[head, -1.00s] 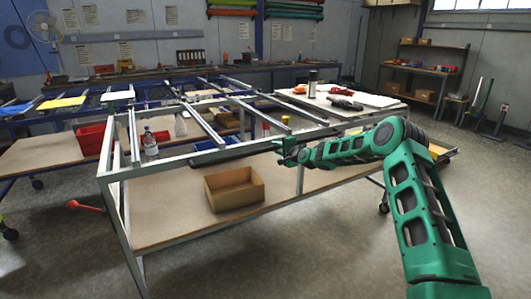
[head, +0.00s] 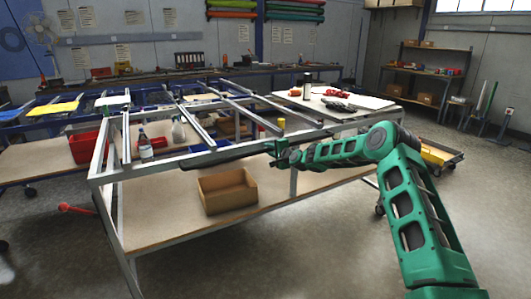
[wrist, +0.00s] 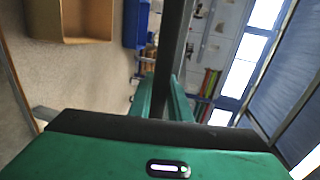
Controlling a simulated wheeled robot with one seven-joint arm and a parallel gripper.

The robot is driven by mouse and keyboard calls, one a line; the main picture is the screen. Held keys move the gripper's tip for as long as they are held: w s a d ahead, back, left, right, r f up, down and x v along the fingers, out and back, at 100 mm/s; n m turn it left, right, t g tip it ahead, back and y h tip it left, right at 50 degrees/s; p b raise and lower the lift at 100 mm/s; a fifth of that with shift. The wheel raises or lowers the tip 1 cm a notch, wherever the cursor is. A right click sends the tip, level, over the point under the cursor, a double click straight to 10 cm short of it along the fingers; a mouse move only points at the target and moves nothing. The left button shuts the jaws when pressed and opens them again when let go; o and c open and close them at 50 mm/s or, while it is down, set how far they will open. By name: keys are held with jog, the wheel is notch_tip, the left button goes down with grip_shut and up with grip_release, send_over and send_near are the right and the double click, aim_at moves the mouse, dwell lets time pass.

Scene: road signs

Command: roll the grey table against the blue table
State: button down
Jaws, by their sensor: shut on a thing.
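The grey table (head: 265,210) has a bare metal frame, open rails on top and a wooden lower shelf. My gripper (head: 277,150) is shut on its near top rail, to the right of the rail's middle. In the wrist view the rail (wrist: 174,45) runs between my green fingers (wrist: 166,98). The blue table (head: 33,158) stands behind and to the left, with a blue frame and a wooden lower shelf. The grey frame overlaps it in the picture, so I cannot tell whether they touch.
A cardboard box (head: 227,190) sits on the grey table's shelf. A bottle (head: 145,150) and a red bin (head: 84,148) show behind the frame. A red-handled object (head: 76,208) lies at the left. Front floor is clear.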

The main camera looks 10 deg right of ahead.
jog(key=shift+w+d+r, duration=0.2)
jog(key=shift+d, duration=0.5)
jog(key=c, duration=1.7)
grip_release()
jog(key=shift+a, duration=0.2)
jog(key=shift+o, duration=0.2)
jog(key=v, duration=1)
jog(key=shift+s+a, duration=0.3)
jog(key=shift+s, duration=0.1)
